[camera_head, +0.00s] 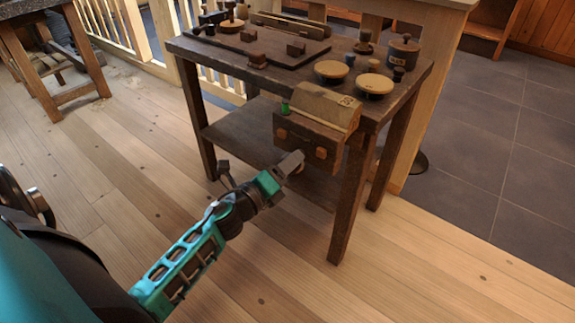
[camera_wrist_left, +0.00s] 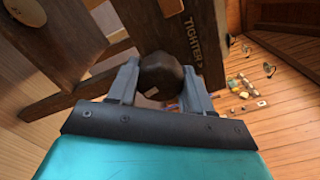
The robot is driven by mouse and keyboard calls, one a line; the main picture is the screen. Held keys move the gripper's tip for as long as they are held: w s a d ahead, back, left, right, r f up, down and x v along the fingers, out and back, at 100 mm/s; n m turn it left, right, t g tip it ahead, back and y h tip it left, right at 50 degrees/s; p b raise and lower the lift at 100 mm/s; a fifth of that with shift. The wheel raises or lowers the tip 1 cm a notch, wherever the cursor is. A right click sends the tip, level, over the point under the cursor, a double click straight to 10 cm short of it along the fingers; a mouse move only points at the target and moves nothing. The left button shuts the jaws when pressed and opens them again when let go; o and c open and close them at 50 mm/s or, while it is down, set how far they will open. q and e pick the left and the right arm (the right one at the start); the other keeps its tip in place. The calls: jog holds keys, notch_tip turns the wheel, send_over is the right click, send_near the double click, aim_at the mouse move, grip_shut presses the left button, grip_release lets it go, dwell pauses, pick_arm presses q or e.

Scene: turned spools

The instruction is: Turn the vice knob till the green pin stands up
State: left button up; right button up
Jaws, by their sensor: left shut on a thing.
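The wooden vice (camera_head: 312,137) is fixed to the front edge of the dark workbench. A tan block (camera_head: 325,105) sits at its top. The small green pin (camera_head: 284,107) shows at the block's left end; its exact tilt is too small to tell. My left gripper (camera_head: 293,163) is at the vice's front face, shut on the vice knob. In the left wrist view the dark, faceted knob (camera_wrist_left: 162,75) sits between both fingers, beside a board marked "TIGHTER". The fingers hide part of the knob in the head view. My right gripper is out of view.
The workbench top (camera_head: 220,55) carries several round wooden pieces, small dark blocks and a canister (camera_head: 403,50). The bench's front leg (camera_head: 351,200) stands right of my left gripper. The wooden floor (camera_head: 120,170) left of the bench is clear.

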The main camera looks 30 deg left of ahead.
pick_arm(q)
jog(key=shift+s+a, duration=0.1)
jog(key=shift+a, duration=0.2)
jog(key=o, duration=0.9)
jog(key=shift+o, duration=0.7)
jog(key=shift+d, duration=0.1)
jog(key=s, duration=1.3)
jog(key=shift+a, duration=0.45)
